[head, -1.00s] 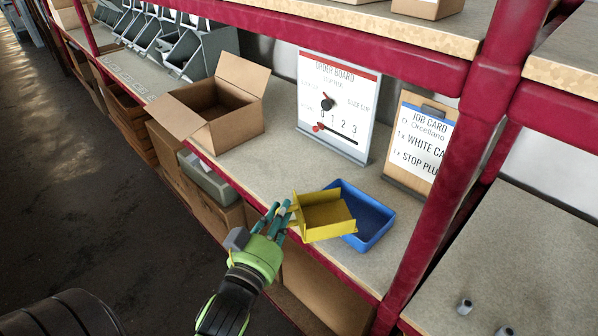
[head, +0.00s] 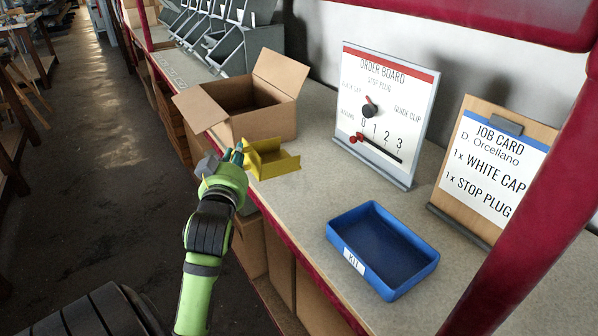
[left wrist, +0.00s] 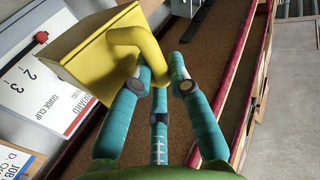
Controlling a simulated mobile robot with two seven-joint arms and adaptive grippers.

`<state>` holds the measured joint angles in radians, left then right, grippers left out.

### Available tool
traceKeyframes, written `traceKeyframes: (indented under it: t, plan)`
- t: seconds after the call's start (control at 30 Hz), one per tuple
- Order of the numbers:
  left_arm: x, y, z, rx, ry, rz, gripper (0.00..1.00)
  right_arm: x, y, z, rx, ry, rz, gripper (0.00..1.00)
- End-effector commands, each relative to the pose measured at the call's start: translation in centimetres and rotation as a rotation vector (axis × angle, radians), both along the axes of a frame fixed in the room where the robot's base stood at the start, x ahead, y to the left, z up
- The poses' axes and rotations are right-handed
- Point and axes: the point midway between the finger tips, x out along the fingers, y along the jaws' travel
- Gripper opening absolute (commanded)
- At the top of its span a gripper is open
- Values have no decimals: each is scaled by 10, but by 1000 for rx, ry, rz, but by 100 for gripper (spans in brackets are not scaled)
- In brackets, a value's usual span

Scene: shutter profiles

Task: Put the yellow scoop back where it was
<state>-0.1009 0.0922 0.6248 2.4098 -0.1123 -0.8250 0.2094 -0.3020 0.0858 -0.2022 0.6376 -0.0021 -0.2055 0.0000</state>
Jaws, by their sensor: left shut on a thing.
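The yellow scoop (head: 270,160) is held by my left gripper (head: 238,152), just in front of the open cardboard box (head: 262,122) in the head view. In the left wrist view the scoop (left wrist: 95,60) shows at the upper left, with its bent handle between the teal fingers of my left gripper (left wrist: 162,75). The fingers are shut on the handle. The scoop appears to be above the shelf's front edge; its exact height is hard to tell. My right gripper is not in view.
A blue tray (head: 346,262), empty, stands on the shelf (head: 312,200). Behind it are an order board (head: 415,100) and a job card (head: 452,205) on a stand. Grey bins (head: 240,48) stand at the back. A red upright (head: 530,200) rises at the right.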

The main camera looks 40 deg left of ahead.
Motion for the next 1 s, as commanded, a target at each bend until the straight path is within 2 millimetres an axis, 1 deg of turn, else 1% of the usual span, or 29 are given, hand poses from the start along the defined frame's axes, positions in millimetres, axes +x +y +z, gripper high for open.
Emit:
traceKeyframes:
  t: [0.17, 0.27, 0.5, 0.63, 0.7, 0.8, 0.9, 1.0]
  plan:
    - [19, -4, -13, -5, -2, -2, 0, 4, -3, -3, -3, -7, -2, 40]
    - [39, -8, -26, -7, -2, -2, 0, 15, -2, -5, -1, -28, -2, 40]
    - [93, -21, -58, -5, -2, -4, 0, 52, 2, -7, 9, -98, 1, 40]
    - [117, -25, -72, -3, -3, -4, 0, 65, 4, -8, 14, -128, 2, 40]
    - [114, -24, -86, -3, 2, 0, 0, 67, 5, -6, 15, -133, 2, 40]
    - [114, -24, -97, -1, 0, -1, 0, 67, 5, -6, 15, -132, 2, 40]
    - [114, -25, -104, -2, 2, -1, 0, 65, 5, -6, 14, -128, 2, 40]
    - [113, -25, -108, -2, 5, -1, 0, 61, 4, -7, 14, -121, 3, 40]
